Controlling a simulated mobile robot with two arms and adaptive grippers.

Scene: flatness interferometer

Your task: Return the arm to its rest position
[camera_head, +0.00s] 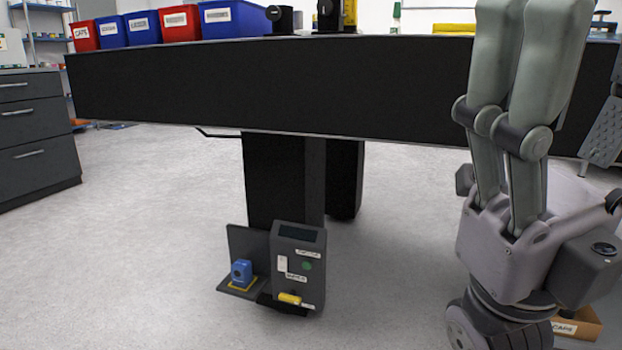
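My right gripper (548,100) is large at the right side of the head view, with its palm low and its fingers pointing up. Two grey-green fingers stand side by side in front of the black table (270,88), their tips cut off by the top edge. A finger with a dotted pad shows at the right edge, well apart from them, so the gripper looks open. I see nothing held between the fingers. My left gripper is not in view.
A red bin (84,37) and several blue and red bins stand on the table. A dark control box (298,262) with a blue part (241,272) beside it is at the table leg. A cardboard box (578,324) sits low right. Drawers (35,130) stand left; floor between is clear.

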